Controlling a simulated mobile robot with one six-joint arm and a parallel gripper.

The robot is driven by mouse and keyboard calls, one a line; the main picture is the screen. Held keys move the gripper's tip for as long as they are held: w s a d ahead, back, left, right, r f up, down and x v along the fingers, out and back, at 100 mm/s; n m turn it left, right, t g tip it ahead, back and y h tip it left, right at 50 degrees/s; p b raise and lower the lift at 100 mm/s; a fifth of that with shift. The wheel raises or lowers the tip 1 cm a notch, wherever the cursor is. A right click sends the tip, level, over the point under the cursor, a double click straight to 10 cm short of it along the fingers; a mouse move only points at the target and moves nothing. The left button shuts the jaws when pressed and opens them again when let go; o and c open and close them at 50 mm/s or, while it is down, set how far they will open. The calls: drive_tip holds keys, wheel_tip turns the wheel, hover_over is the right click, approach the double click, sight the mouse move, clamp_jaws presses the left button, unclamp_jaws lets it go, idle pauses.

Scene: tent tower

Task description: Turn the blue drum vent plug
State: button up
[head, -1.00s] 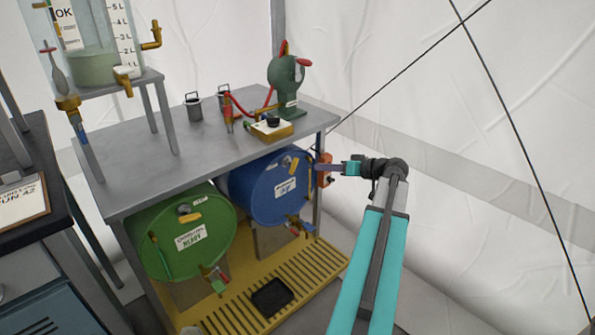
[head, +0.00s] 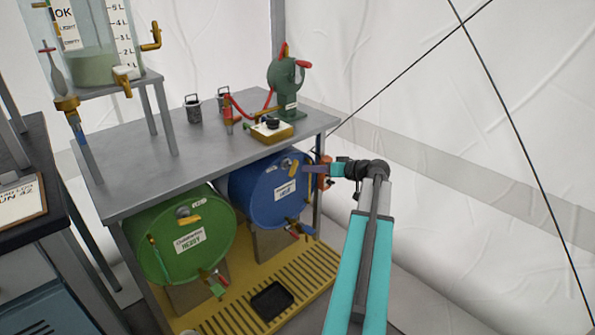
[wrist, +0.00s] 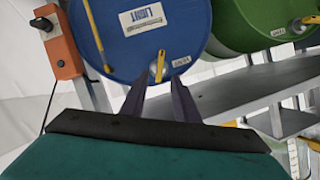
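The blue drum (head: 264,200) lies on its side under the grey bench, with its labelled round end facing out. Its vent plug (head: 286,164) sits near the top of that end, with a yellow lever (head: 294,170). The plug's yellow lever also shows in the wrist view (wrist: 160,62), where the picture is turned over. My gripper (head: 304,168) points left at the plug. In the wrist view its two dark fingers (wrist: 162,76) are apart, with the lever's near end by the gap between their tips. I cannot tell whether they touch it.
An orange box (wrist: 66,45) is on the bench leg beside the blue drum. A yellow side tube (wrist: 97,35) runs along the blue drum's end. The green drum (head: 190,240) lies to the left. The bench top (head: 150,165) is just above the gripper.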

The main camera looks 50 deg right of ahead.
sight(296, 168)
drive_tip(key=shift+b+x, duration=0.65)
drive_tip(key=shift+x, duration=3.3)
drive_tip(key=shift+c, duration=0.3)
clamp_jaws()
